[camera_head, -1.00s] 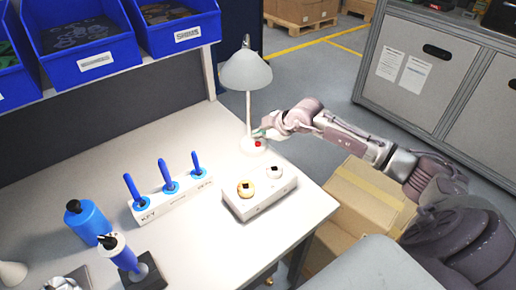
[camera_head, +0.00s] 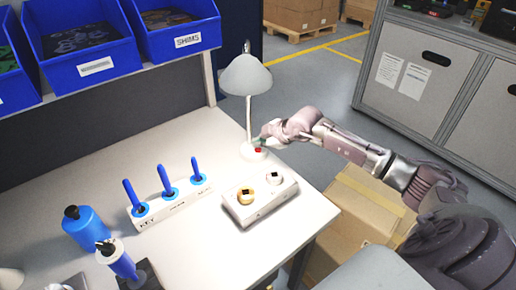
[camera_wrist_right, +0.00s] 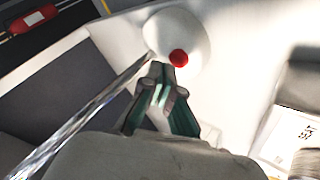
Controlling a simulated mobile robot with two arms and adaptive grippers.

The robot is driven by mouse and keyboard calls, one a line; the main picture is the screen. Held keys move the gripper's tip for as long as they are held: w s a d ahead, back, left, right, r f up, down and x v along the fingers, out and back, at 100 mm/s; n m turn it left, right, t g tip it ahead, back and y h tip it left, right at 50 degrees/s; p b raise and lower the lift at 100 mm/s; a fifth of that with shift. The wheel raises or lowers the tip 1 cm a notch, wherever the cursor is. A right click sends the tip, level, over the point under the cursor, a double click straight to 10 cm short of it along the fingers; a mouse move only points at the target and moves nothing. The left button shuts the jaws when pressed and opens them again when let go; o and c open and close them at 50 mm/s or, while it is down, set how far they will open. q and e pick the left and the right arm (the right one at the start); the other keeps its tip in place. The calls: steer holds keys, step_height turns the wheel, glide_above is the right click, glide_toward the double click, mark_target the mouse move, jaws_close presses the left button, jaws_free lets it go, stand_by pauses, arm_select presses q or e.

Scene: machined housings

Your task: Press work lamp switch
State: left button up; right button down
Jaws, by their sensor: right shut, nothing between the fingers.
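The work lamp (camera_head: 246,76) stands at the back right of the white table, with a white shade on a thin stem. Its red switch (camera_head: 257,150) sits on the round white base (camera_head: 249,156). In the right wrist view the red switch (camera_wrist_right: 178,57) shows on the base just beyond the fingertips. My right gripper (camera_head: 264,138) is shut and empty, close to the lamp base. In the wrist view its fingertips (camera_wrist_right: 162,78) lie just short of the switch, a little left of it; I cannot tell whether they touch. My left gripper is not in view.
A white block with two round fittings (camera_head: 259,203) sits in front of the lamp. A rack with blue-handled keys (camera_head: 172,203), a blue bottle (camera_head: 85,228) and blue bins (camera_head: 176,28) are to the left. Cardboard boxes (camera_head: 362,205) stand right of the table.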

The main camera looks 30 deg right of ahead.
mark_target(259, 150)
steer(key=shift+f, duration=0.2)
stand_by(0.4)
steer(key=shift+f, duration=0.25)
steer(key=shift+r, duration=0.1)
steer(key=shift+r+p, duration=0.4)
stand_by(0.3)
step_height(259, 150, up, 6)
steer(key=p, duration=0.5)
